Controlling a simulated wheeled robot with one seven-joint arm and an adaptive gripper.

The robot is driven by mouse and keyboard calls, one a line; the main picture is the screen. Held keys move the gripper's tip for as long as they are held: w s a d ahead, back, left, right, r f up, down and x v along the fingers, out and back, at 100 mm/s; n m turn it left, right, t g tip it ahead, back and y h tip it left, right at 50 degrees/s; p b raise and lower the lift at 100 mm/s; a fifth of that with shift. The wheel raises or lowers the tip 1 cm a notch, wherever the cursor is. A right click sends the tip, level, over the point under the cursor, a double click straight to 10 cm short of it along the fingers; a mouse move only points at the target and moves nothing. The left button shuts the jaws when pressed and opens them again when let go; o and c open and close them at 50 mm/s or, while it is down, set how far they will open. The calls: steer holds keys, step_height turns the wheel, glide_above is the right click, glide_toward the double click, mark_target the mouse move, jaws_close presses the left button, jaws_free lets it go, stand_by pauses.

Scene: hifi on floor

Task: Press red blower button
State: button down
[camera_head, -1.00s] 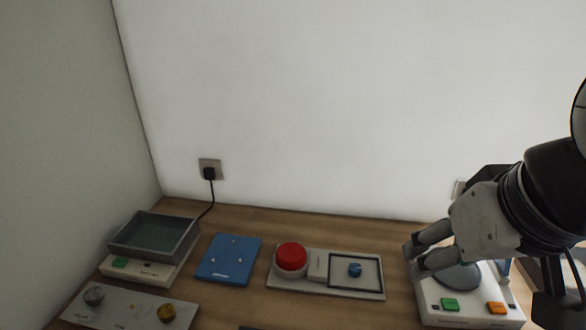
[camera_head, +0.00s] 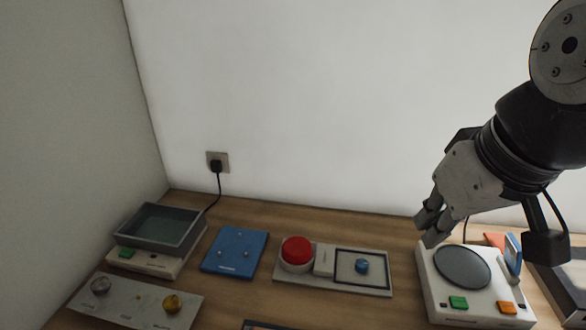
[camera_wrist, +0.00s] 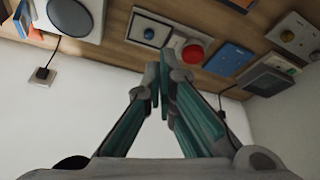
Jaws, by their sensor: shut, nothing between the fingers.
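The red blower button (camera_head: 297,251) is a round red dome on a light panel on the wooden table, left of my gripper in the head view. In the wrist view the red button (camera_wrist: 192,54) shows upside down, just beyond the fingertips and to the right. My gripper (camera_head: 428,228) is shut and empty. It hangs above the table at the back left corner of the white device with the round plate, apart from the button. In the wrist view the closed fingertips (camera_wrist: 163,75) point toward the panel.
The panel also carries a blue knob (camera_head: 362,266) in a framed square. A blue plate (camera_head: 236,252) and a scale with a grey tray (camera_head: 160,228) are to the left. The white device (camera_head: 468,280) with green and orange buttons is at right. A socket (camera_head: 217,162) is on the wall.

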steer(key=w+a+f+n+g+b, duration=0.1)
steer(key=w+a+n+g, duration=0.15)
steer(key=w, duration=0.45)
steer(key=n+g+b, duration=0.2)
steer(key=n+b, duration=0.1)
steer(key=n, duration=0.8)
glide_above(297, 247)
step_height(297, 247, down, 15)
steer(key=shift+r, duration=0.15)
step_height(297, 247, down, 14)
steer(key=shift+s+r+p, duration=0.1)
steer(key=shift+p, duration=0.45)
steer(key=shift+f, duration=0.2)
